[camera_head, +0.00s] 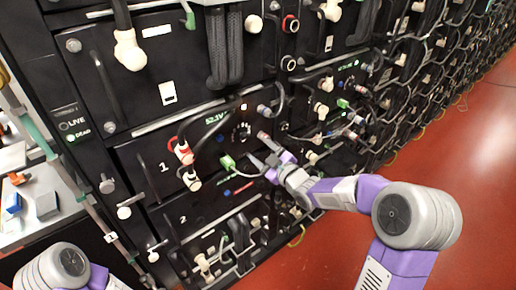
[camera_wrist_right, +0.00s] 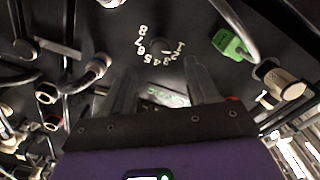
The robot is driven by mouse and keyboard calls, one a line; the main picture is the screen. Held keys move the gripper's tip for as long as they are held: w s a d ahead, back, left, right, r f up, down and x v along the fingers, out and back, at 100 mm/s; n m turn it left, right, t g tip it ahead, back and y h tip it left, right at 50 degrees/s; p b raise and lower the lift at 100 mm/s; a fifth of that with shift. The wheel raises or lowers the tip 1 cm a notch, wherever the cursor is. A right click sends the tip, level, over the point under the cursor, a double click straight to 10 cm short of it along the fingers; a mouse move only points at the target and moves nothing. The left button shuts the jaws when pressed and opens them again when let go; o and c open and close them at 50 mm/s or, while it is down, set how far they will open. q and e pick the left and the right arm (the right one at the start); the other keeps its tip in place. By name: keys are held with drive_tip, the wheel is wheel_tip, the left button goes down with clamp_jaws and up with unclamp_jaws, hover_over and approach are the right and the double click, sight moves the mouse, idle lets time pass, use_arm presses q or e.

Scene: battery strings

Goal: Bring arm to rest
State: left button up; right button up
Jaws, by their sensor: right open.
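My right arm reaches in from the right in the head view. Its gripper (camera_head: 260,150) is open and empty, in front of the black battery rack panel near the lit 52.1V display (camera_head: 216,117). In the right wrist view the two fingers (camera_wrist_right: 158,75) stand apart, with a numbered dial (camera_wrist_right: 160,46) on the panel beyond them. A green connector (camera_wrist_right: 230,43) shows to the right of the fingers there; a green plug (camera_head: 228,163) shows left of the gripper in the head view. My left arm shows only in part at the lower left; its gripper is out of view.
Rack handles (camera_head: 107,84) project from the modules. A side bench (camera_head: 68,207) with small blocks is at left. Open red floor (camera_head: 480,160) lies to the right.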

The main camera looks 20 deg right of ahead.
idle(0.3)
drive_tip(key=s+a+f+m+g+h, duration=0.1)
drive_tip(key=s+a+f+m+g, duration=0.15)
drive_tip(key=f, duration=0.65)
drive_tip(key=s+a+f+m+g, duration=0.1)
drive_tip(key=s+f+m+g, duration=0.2)
drive_tip(key=f, duration=0.6)
drive_tip(key=s+a+f+m+g+h, duration=0.1)
drive_tip(key=s+a+f+m+g, duration=0.15)
drive_tip(key=f, duration=0.65)
drive_tip(key=s+a+f+m+g, duration=0.2)
drive_tip(key=s+f, duration=0.4)
drive_tip(key=s, duration=0.5)
drive_tip(key=s+a+f+m+g, duration=0.3)
drive_tip(key=s+f+g, duration=0.3)
drive_tip(key=s, duration=0.6)
drive_tip(key=shift+s+f+m+g, duration=0.2)
drive_tip(key=shift+f+m+g, duration=0.15)
drive_tip(key=shift+f, duration=0.45)
drive_tip(key=shift+c, duration=0.2)
